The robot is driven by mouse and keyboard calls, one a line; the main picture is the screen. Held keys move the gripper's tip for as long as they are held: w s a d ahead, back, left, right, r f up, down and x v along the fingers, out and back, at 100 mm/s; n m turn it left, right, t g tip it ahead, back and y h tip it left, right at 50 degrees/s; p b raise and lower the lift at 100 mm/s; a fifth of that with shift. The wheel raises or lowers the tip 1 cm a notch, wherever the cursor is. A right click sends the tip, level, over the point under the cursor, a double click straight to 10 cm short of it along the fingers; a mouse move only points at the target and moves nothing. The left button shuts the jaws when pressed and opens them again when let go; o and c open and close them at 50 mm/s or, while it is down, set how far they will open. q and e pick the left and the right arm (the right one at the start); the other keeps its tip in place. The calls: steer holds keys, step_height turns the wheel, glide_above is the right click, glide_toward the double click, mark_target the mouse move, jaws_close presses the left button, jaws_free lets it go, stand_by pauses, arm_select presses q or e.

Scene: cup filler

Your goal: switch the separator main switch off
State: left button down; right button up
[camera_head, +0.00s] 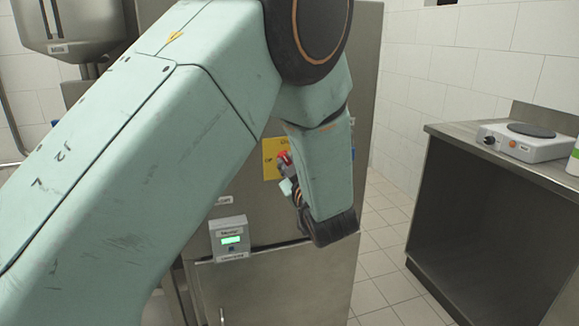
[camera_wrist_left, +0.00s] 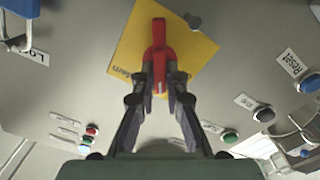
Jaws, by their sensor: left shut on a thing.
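The main switch is a red handle (camera_wrist_left: 158,50) on a yellow plate (camera_wrist_left: 196,47) fixed to the steel cabinet front. It also shows in the head view as a red handle (camera_head: 284,157) on its yellow plate (camera_head: 270,160), partly hidden behind my arm. My left gripper (camera_wrist_left: 162,80) is shut on the red handle, with one finger on each side of its lower end. In the head view my left gripper (camera_head: 290,188) is mostly hidden by my wrist. The text on the plate is too small to read surely. My right gripper is out of view.
A grey box with a green display (camera_head: 230,239) is on the cabinet below left of the switch. Several buttons surround the plate, including a blue one (camera_wrist_left: 309,83) and a green one (camera_wrist_left: 229,137). A steel bench with a hotplate (camera_head: 530,140) stands at right. Tiled floor between is clear.

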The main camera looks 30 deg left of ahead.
arm_select(q)
steer(key=n+b, duration=0.1)
steer(key=n, duration=0.1)
steer(key=shift+n, duration=0.4)
steer(key=n+b, duration=0.2)
steer(key=shift+f+n, duration=0.15)
steer(key=shift+n, duration=0.25)
steer(key=shift+s+n+b, duration=0.1)
steer(key=shift+n+b, duration=2.05)
steer(key=shift+n, duration=0.75)
steer(key=c, duration=1.4)
jaws_free()
